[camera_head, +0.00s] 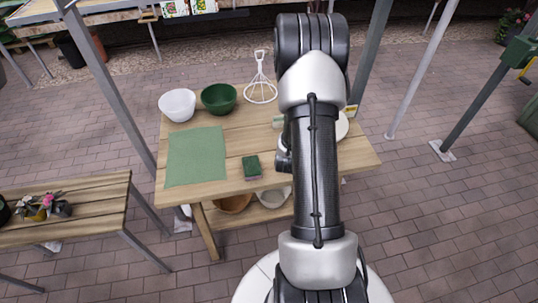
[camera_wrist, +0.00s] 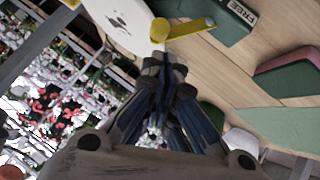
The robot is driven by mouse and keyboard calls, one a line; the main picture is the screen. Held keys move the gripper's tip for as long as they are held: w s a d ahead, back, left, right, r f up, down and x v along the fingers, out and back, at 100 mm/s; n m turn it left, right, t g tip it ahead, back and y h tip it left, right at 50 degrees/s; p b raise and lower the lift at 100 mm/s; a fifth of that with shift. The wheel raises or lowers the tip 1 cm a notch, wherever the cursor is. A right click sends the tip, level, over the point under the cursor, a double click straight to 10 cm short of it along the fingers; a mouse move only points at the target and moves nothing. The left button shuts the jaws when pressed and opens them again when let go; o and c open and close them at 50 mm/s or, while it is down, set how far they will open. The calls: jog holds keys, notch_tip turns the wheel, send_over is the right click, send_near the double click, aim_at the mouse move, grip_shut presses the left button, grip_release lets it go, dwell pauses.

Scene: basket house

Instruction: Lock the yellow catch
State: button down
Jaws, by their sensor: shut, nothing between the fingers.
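In the wrist view, the yellow catch (camera_wrist: 187,30) is a lever with a rounded yellow end at its left, beside a white rounded plate (camera_wrist: 118,20). Its free end points right, toward a dark green block (camera_wrist: 222,20) lettered "FREE". My gripper (camera_wrist: 164,66) is shut and empty. Its fingertips are just below the catch's left end in the picture; I cannot tell whether they touch. In the head view my arm hides the gripper and most of the catch's area. A part of the white plate (camera_head: 342,125) shows right of the arm.
The wooden table (camera_head: 215,115) carries a white bowl (camera_head: 177,105), a green bowl (camera_head: 219,98), a white wire whisk-like stand (camera_head: 260,85), a green cloth (camera_head: 196,156) and a green-pink sponge (camera_head: 251,167). Metal posts stand around it. Bare wood lies around the sponge.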

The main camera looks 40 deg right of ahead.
jog(key=shift+r, duration=0.2)
jog(key=shift+r+p, duration=0.45)
jog(key=shift+r, duration=0.2)
jog(key=shift+r, duration=0.1)
